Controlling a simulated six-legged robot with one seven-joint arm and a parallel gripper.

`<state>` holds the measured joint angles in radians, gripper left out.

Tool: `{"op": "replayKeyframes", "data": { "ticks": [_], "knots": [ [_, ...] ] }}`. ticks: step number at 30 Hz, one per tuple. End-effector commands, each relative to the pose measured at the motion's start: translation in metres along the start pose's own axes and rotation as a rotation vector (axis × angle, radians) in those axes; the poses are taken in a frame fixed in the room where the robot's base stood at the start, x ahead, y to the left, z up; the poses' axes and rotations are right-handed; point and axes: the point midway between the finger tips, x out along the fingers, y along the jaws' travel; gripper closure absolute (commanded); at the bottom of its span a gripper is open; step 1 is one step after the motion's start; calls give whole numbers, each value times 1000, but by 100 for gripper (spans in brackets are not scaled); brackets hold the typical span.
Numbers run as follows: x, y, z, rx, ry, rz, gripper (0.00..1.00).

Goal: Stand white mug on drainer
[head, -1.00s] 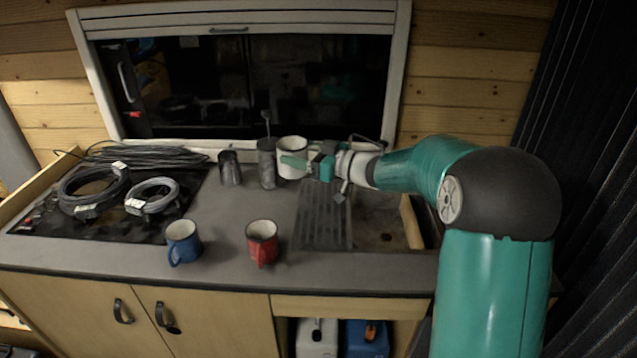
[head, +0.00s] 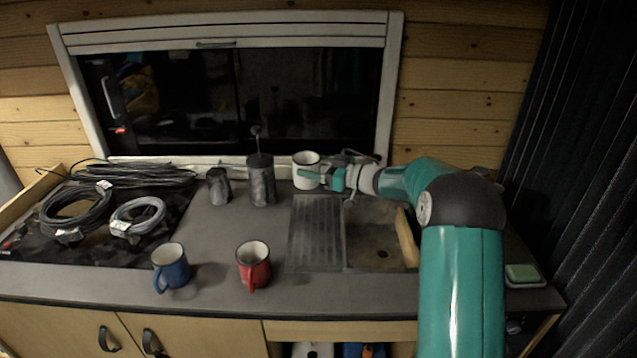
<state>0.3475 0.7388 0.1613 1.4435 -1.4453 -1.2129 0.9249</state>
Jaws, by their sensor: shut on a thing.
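The white mug (head: 305,170) is upright at the back of the counter, right of the dark plunger pot. My gripper (head: 335,179) reaches in from the right and is shut on the mug, with one teal finger across its front. The far finger is hidden. I cannot tell whether the mug's base touches the surface below. The drainer (head: 317,236) is the ribbed grey panel just in front of the mug, left of the sink, and it is bare.
A red mug (head: 253,266) and a blue mug (head: 171,267) stand near the front edge. A dark cup (head: 218,187) and the plunger pot (head: 261,180) stand at the back. Coiled cables (head: 78,208) cover the hob at left. The sink (head: 378,243) lies right of the drainer.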

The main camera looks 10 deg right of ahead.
Motion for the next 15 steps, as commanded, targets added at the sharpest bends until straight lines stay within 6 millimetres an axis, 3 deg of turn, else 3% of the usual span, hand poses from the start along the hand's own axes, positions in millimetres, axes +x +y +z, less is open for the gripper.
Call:
{"op": "replayKeyframes", "data": {
  "ticks": [6,11,15],
  "knots": [
    [-1,26,29,-1,3,-1,63],
    [-1,34,38,-2,2,-1,63],
    [-1,36,58,2,1,-2,63]
  ]
}}
